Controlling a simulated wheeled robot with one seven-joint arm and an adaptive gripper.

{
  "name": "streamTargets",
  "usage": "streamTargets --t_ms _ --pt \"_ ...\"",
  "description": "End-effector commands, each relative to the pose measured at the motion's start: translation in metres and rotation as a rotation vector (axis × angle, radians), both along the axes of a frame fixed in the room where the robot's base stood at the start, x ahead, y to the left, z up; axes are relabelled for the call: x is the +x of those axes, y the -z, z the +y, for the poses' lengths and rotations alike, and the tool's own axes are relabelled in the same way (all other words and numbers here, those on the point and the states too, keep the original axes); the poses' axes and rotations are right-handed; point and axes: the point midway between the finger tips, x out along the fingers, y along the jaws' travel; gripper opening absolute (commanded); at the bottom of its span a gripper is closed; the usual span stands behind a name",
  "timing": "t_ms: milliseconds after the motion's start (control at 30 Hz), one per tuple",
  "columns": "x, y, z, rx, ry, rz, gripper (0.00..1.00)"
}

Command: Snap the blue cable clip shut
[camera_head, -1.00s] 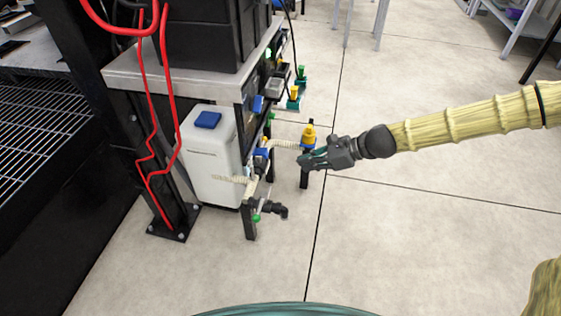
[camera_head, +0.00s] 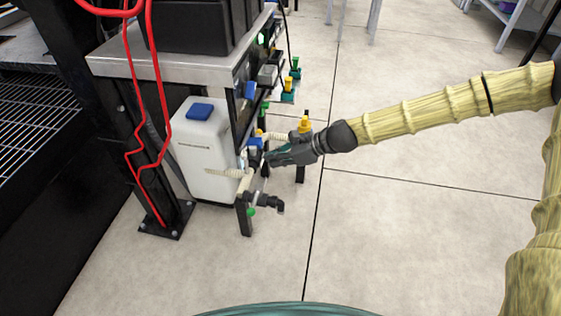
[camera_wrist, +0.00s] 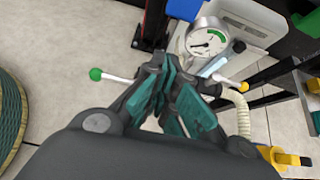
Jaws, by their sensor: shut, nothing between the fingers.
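My gripper (camera_head: 270,158) is shut and empty, its fingertips at the front of the bench fittings in the head view. In the wrist view its teal-padded fingers (camera_wrist: 168,72) point toward a round pressure gauge (camera_wrist: 207,42). A small blue part (camera_head: 255,143) sits just above and left of the fingertips in the head view. I cannot tell whether it is the cable clip, nor whether it is open or shut. My gripper looks close to it, but contact cannot be made out.
A white jug (camera_head: 203,150) with a blue cap stands left of my gripper. A ribbed cream hose (camera_head: 228,173) runs beside it. A dark valve with a green knob (camera_head: 251,211) sticks out below. Yellow fittings (camera_head: 304,124) stand behind. The floor to the right is clear.

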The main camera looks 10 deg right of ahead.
Motion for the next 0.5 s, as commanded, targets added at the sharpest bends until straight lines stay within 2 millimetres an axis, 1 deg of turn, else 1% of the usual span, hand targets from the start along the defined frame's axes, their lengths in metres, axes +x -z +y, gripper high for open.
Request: streamTargets --t_ms 300,500 --pt "0.001 -0.02 0.005 -0.001 -0.002 -0.001 0.0" --pt "0.002 -0.028 0.007 -0.001 -0.001 0.001 0.0"
